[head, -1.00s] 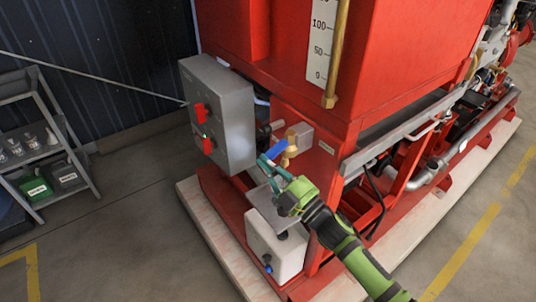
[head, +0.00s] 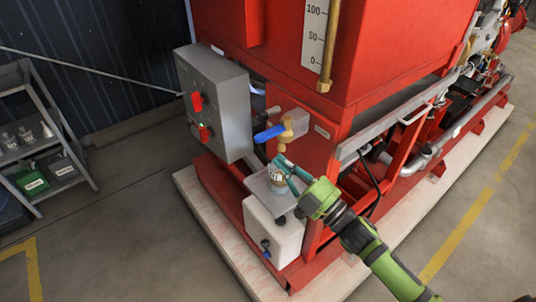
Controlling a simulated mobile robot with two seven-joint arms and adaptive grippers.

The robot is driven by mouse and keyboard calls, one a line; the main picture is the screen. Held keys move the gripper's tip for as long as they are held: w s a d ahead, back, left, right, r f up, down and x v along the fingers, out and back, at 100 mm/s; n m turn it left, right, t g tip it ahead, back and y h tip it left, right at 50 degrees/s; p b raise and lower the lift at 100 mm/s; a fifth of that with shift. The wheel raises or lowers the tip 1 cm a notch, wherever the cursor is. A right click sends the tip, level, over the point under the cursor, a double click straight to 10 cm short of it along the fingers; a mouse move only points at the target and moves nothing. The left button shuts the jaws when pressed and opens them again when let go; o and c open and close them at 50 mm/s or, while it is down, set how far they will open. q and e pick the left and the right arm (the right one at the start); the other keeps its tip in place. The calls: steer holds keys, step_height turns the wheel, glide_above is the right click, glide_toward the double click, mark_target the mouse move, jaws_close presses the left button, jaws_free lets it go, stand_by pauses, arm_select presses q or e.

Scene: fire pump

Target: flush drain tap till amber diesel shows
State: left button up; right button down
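The drain tap (head: 287,131) is brass with a blue lever (head: 269,134) pointing left, roughly level. It sits on the red fire pump frame, right of the grey control box. A small clear jar with a pale label (head: 276,180) stands below the tap, on a grey tray on top of a white container (head: 272,228). My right gripper (head: 284,172) has its teal fingers spread, at the right side of the jar. Whether they touch it is unclear. No flow from the tap and no fuel colour can be made out. My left gripper is out of view.
The grey control box (head: 220,105) with red switches hangs close left of the tap. The red tank (head: 385,45) with a level scale overhangs behind. A grey shelf (head: 40,150) with bottles and cans stands at far left. The floor between is clear.

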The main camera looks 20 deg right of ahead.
steer(key=shift+s+d+f, duration=0.1)
steer(key=shift+s+d, duration=0.05)
steer(key=shift+s, duration=0.35)
steer(key=shift+s+d+f, duration=0.1)
steer(key=shift+s+d, duration=0.05)
steer(key=shift+s, duration=0.3)
steer(key=shift+w, duration=0.1)
